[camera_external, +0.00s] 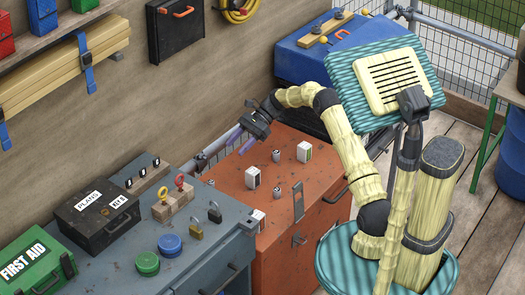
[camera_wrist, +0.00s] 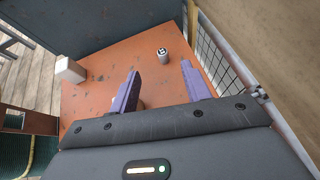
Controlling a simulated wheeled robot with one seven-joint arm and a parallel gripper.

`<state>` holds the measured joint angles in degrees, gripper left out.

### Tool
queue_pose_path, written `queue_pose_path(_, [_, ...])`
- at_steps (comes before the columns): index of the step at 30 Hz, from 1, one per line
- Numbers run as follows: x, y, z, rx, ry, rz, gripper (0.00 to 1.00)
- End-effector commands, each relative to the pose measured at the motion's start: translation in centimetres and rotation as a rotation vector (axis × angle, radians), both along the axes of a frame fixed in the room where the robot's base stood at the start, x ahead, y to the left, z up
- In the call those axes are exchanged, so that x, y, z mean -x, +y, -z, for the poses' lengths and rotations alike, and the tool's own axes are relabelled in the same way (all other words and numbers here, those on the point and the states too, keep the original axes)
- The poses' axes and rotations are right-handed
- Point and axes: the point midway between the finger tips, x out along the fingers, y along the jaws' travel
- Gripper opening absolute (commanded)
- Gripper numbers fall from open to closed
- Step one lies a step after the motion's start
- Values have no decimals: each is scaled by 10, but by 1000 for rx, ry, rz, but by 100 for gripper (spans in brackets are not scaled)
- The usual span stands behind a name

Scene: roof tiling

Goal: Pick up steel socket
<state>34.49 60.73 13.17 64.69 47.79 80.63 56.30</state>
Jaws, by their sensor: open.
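Small grey steel sockets stand upright on the orange cabinet top (camera_external: 228,176): one socket (camera_external: 276,155) near its middle and another socket (camera_external: 276,193) nearer the front. In the wrist view one small socket (camera_wrist: 163,56) with a dark, marked top stands ahead of my fingers, roughly between their lines. I cannot tell which socket this is. My gripper (camera_external: 226,149) is above the back left part of the cabinet, beside the wire mesh.
White boxes stand on the cabinet, one box (camera_external: 253,177) left of the sockets and another box (camera_external: 304,151) right of them. A grey latch plate (camera_external: 298,201) lies at the front edge. Wire mesh (camera_wrist: 208,48) and a wall border the back. A grey bench (camera_external: 215,235) adjoins at left.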

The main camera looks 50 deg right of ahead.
Motion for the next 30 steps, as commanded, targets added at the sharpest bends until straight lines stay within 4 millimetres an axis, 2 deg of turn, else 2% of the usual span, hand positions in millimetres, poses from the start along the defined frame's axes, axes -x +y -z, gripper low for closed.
queue_pose_path(3, [1,-1,-31,2,-5,1,48])
queue_pose_path(11, [52,-45,-20,-12,7,46,48])
queue_pose_path(14, [78,-62,-19,-22,6,72,48])
queue_pose_path(18, [128,-88,-18,-41,5,124,48])
queue_pose_path(21, [161,-99,-18,-55,-3,160,48])
queue_pose_path(30, [227,-113,-22,-86,-23,245,48])
